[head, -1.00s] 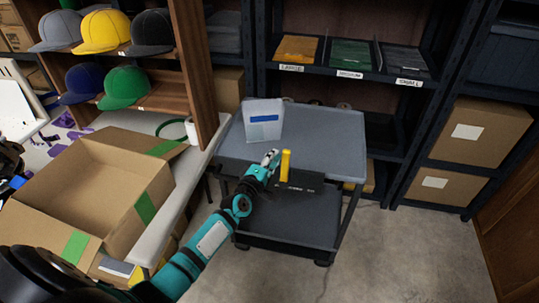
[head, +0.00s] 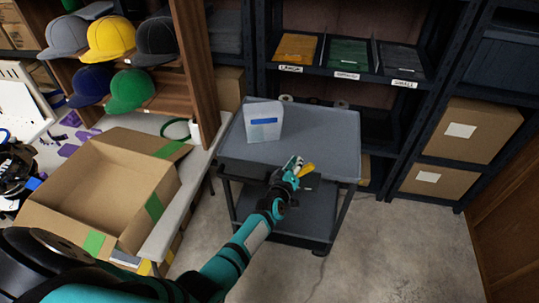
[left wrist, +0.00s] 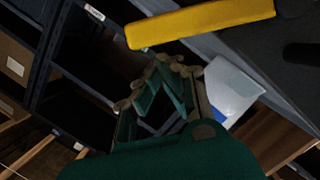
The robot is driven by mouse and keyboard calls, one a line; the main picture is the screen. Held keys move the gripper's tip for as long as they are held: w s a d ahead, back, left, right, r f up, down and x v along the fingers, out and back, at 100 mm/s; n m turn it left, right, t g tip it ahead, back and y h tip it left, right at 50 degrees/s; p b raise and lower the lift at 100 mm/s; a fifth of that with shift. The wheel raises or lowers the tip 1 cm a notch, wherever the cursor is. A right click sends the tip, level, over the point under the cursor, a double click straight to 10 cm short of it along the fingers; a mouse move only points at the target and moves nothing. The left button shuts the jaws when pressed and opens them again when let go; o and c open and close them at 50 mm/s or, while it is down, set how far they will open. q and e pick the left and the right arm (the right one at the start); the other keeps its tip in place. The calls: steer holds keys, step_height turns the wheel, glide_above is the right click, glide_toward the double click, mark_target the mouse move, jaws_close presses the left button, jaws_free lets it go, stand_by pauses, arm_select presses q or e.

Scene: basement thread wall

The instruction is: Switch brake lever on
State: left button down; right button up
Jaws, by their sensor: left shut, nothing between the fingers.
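The yellow brake lever (head: 307,169) is on the near side of the grey cart (head: 335,140) and leans to the right. In the left wrist view the lever (left wrist: 200,23) is a long yellow bar across the top. My left gripper (head: 295,163) is shut and empty, just left of the lever in the head view. In the left wrist view its closed fingers (left wrist: 165,70) show below the bar. I cannot tell whether they touch it. The lever's dark base is mostly hidden behind my gripper. My right gripper is not in view.
A white box with a blue label (head: 263,120) stands on the cart's top. An open cardboard box (head: 85,180) is on the table at left, under shelves of caps. Dark shelving (head: 345,75) stands behind the cart. Bare floor (head: 400,250) lies to the right.

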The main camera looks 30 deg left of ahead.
arm_select(q)
steer(key=shift+w+d+f+m, duration=0.1)
steer(key=shift+d+f+m, duration=0.15)
steer(key=shift+d+m, duration=0.25)
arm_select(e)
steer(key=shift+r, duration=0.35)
